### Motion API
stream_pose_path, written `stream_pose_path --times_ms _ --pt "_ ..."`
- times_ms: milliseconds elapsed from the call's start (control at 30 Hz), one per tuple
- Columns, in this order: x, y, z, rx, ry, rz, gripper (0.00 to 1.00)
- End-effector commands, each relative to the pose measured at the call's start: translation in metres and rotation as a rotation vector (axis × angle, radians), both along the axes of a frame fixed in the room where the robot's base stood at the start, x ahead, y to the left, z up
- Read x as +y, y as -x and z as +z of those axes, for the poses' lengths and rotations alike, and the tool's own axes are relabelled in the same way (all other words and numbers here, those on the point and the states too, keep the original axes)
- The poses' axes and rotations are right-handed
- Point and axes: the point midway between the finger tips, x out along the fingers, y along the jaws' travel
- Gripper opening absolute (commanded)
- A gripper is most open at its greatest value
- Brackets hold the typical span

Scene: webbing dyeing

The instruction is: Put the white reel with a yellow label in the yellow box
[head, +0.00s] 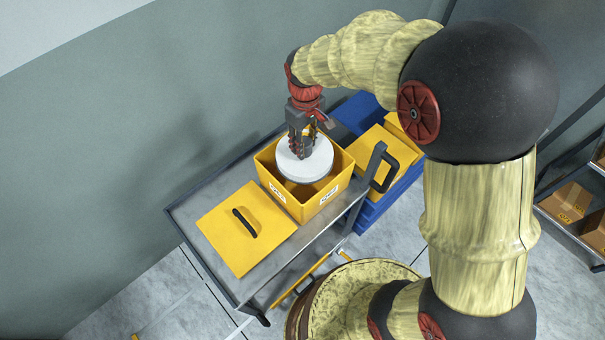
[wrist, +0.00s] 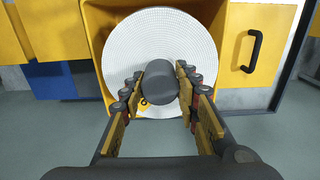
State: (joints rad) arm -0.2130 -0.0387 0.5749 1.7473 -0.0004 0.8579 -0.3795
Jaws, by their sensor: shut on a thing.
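The white reel (head: 306,167) is a round disc with a dark grey hub (wrist: 160,82), seen nearly face on in the wrist view. A small yellow label (wrist: 144,101) shows beside the hub, partly hidden by my finger. My gripper (head: 301,150) is shut on the reel's hub, with its fingers pointing down. The reel is at the mouth of the open yellow box (head: 313,208), within its outline in the head view. Whether its lower side touches the box floor cannot be told. The box's side walls flank the reel in the wrist view (wrist: 94,45).
The box stands on a grey trolley (head: 272,273) with a raised rim. A yellow lid with a black handle (head: 245,230) lies left of the box. A wall is behind.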

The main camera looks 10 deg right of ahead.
Motion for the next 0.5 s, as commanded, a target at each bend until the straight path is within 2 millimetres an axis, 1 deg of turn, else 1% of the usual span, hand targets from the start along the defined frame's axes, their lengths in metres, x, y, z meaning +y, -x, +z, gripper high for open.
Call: stream_pose_path --times_ms 67,200,333,400,500 --pt "0.000 -0.001 0.001 -0.001 0.000 0.000 0.00" --pt "0.000 0.000 -0.015 0.000 0.000 0.000 0.00" --pt "0.000 0.000 -0.027 -0.001 -0.001 0.000 0.00" --pt "0.000 0.000 -0.037 0.001 0.001 0.000 0.00" --pt "0.000 0.000 -0.047 0.000 0.000 0.000 0.00"
